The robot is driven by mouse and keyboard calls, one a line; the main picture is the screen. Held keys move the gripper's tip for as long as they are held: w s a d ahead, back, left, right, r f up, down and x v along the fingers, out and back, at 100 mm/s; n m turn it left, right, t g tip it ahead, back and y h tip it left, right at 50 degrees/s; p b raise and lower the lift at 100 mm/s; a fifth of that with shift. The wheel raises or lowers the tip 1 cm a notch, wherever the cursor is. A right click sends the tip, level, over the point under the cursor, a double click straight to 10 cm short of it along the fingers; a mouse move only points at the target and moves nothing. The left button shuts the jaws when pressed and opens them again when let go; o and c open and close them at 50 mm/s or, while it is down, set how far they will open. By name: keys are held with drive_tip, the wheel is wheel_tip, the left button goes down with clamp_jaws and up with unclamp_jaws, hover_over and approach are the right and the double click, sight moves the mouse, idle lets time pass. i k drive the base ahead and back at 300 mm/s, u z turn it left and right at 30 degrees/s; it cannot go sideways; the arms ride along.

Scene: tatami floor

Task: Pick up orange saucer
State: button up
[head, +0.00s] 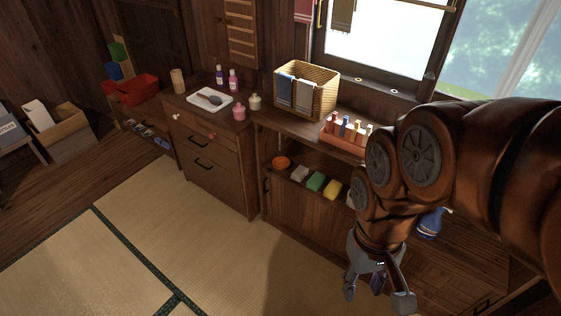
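A small round orange dish (282,162), which looks like the orange saucer, sits at the left end of the open shelf in the low wooden cabinet. It is small in the head view, so its exact shape is hard to tell. My gripper (376,293) hangs at the lower right, in front of the cabinet, with its fingers spread apart and nothing between them. It is well to the right of the orange dish and apart from it.
White, green and yellow blocks (315,181) lie right of the dish on the same shelf. The cabinet top (283,124) overhangs them and bears a wicker basket (317,99) and an orange rack (338,140). A blue bottle (430,224) stands behind my arm. The tatami floor (150,215) is clear.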

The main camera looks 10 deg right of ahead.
sight(280, 162)
drive_tip(key=u, duration=0.55)
drive_tip(key=i, duration=0.75)
drive_tip(key=u, duration=0.65)
drive_tip(key=i, duration=0.35)
drive_tip(key=u, duration=0.2)
